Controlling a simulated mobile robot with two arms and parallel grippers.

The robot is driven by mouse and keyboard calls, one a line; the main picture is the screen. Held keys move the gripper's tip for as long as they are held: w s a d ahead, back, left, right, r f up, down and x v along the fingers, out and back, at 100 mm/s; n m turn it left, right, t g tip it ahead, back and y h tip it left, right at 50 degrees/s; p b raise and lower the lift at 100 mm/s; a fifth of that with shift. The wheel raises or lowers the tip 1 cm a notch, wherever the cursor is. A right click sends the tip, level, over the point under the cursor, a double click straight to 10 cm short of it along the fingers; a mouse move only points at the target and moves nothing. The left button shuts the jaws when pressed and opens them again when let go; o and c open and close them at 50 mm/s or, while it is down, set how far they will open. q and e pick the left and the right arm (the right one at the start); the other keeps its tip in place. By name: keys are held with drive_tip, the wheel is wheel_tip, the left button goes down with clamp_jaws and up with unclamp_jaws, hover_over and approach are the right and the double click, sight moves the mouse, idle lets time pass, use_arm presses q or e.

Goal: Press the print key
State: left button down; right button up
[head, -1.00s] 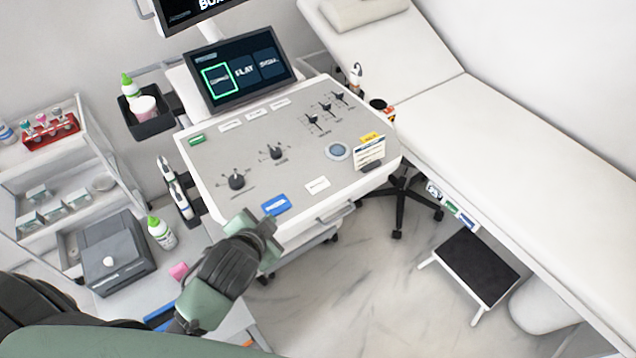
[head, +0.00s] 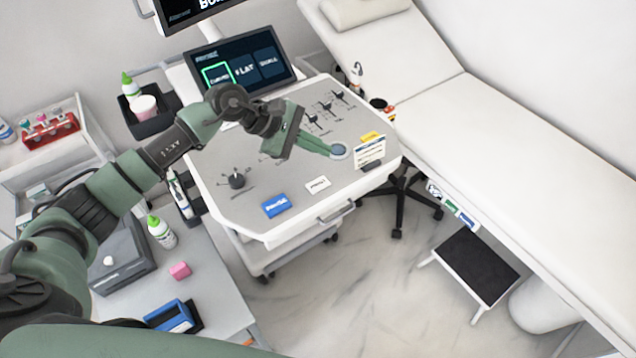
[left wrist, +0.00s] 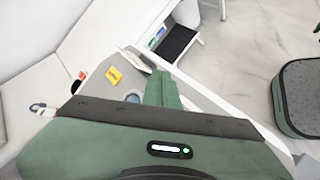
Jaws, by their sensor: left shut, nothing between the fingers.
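The console (head: 215,205) has a tilted grey panel with a blue key (head: 275,205) and a white key (head: 317,184) near its front edge. Their lettering is too small to read surely. My left gripper (head: 326,149) is shut and empty. Its fingertips are over the right part of the panel, at the round blue-grey trackball (head: 339,152), to the upper right of the white key. I cannot tell whether they touch it. In the left wrist view the shut fingers (left wrist: 162,90) show beside the trackball (left wrist: 132,98). My right gripper is not in view.
The console screen (head: 270,68) shows several tiles, the left one outlined green. A small card stand (head: 369,151) and a yellow label (head: 371,137) are close to the fingertips. Knobs (head: 237,181) and levers rise from the panel. A white couch (head: 500,150) stands to the right.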

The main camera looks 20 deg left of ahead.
use_arm(q)
drive_tip(key=shift+a+f+y, duration=0.25)
drive_tip(key=shift+a+y, duration=0.15)
drive_tip(key=shift+a, duration=0.35)
drive_tip(key=shift+f, duration=0.2)
drive_tip(key=b, duration=0.2)
hover_over(314, 184)
wheel_tip(314, 184, down, 6)
drive_tip(key=shift+d+r, duration=0.1)
drive_tip(key=shift+r, duration=0.05)
wheel_tip(314, 184, down, 2)
drive_tip(key=shift+f+b, duration=0.15)
drive_tip(key=shift+b, duration=0.9)
drive_tip(key=shift+f, duration=0.25)
